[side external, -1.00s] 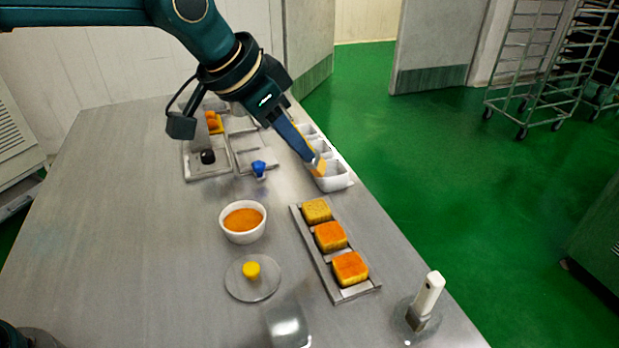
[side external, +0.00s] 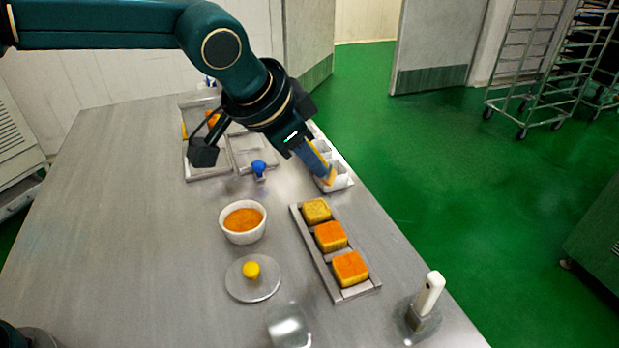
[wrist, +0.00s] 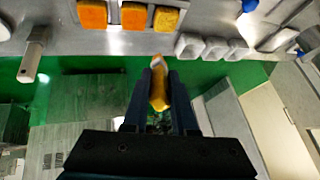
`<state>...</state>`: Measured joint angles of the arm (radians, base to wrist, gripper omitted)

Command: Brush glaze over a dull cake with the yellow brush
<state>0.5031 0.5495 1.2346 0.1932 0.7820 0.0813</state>
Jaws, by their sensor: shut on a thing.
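My gripper (side external: 322,170) is shut on a narrow yellow thing, the yellow brush (wrist: 158,90), and holds it over the white cups at the table's right edge. The brush is partly hidden between the fingers, and its bristles are not clear. A dull yellow cake (side external: 316,210) sits at the far end of a metal tray (side external: 327,277), nearer me than the gripper and apart from it. Two orange, shinier cakes, the middle one (side external: 330,237) and the near one (side external: 350,268), share the tray. A white bowl (side external: 243,233) of orange glaze stands left of it.
A round lid (side external: 252,287) with a yellow knob lies before the bowl. A white-handled tool (side external: 427,297) stands at the near right. White cups (side external: 340,178) line the right edge. Metal trays (side external: 205,170) and a blue-topped item (side external: 259,169) are at the back. The left table is clear.

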